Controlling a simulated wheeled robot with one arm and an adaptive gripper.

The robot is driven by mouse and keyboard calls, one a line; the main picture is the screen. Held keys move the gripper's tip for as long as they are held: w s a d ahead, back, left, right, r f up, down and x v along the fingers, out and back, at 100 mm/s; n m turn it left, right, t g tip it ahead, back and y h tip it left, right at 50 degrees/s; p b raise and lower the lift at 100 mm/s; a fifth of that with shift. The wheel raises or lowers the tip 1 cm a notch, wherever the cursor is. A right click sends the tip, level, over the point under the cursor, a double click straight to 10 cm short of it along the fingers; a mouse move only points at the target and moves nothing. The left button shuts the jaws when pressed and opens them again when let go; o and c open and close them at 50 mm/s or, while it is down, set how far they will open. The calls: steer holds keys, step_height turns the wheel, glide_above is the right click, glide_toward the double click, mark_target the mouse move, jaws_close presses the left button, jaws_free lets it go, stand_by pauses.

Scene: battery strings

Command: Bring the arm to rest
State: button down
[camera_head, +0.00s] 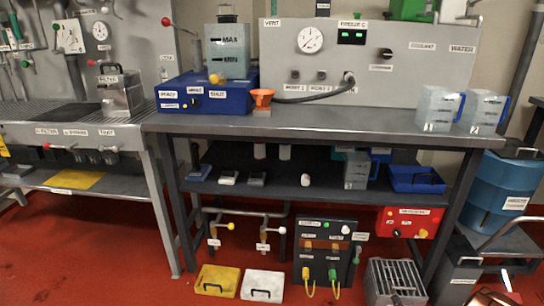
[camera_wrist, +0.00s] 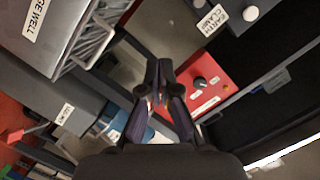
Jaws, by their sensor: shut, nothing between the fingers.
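My gripper (camera_wrist: 158,68) shows in the wrist view with its dark fingers brought together at the tips and nothing between them. It is in the air, in front of a red box with a black knob (camera_wrist: 213,84). A panel labelled "EARTH CLAMP" (camera_wrist: 215,18) is above the red box in that view. A grey unit with a label ending in "WELL" (camera_wrist: 62,25) is at the upper left. I cannot make out my gripper for certain in the head view. How far the fingers are from the things behind them is hard to tell.
In the head view a grey workbench (camera_head: 330,122) carries a blue box (camera_head: 205,95) and two clear jugs. A blue drum (camera_head: 500,190) stands right. Red floor (camera_head: 120,255) is clear at left.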

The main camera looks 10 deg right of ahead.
steer(key=w+a+r+n+g+p, duration=0.2)
steer(key=w+r+p, duration=0.15)
steer(key=r, duration=0.55)
steer(key=w+a+r+n+g+y+p, duration=0.1)
steer(key=w+a+r+n+g+p, duration=0.2)
steer(key=r, duration=0.6)
steer(key=w+a+r+n+g+p, duration=0.15)
steer(key=r+p, duration=0.35)
steer(key=r, duration=0.5)
steer(key=s+a+r+g+p, duration=0.35)
steer(key=a+r, duration=0.45)
steer(key=r, duration=0.4)
steer(key=s+a+r+n+g+p, duration=0.1)
steer(key=s+a+r+g+p, duration=0.1)
steer(key=s+a+r+p, duration=0.4)
steer(key=s+a+r+n+g+p, duration=0.1)
steer(key=s+a+r+n+g, duration=0.1)
steer(key=s+a+r, duration=0.75)
steer(key=s+a+r+n+g+y+p, duration=0.1)
steer(key=s+a+r+p, duration=0.2)
steer(key=s, duration=0.7)
steer(key=s+a+r+n+g+y+p, duration=0.1)
steer(key=s+a+r+p, duration=0.3)
steer(key=s+r, duration=0.6)
steer(key=a+r+g, duration=0.1)
steer(key=a, duration=0.1)
steer(key=shift+s+a+r+g, duration=0.25)
steer(key=shift+s+a+g, duration=0.05)
steer(key=shift+s+a, duration=0.1)
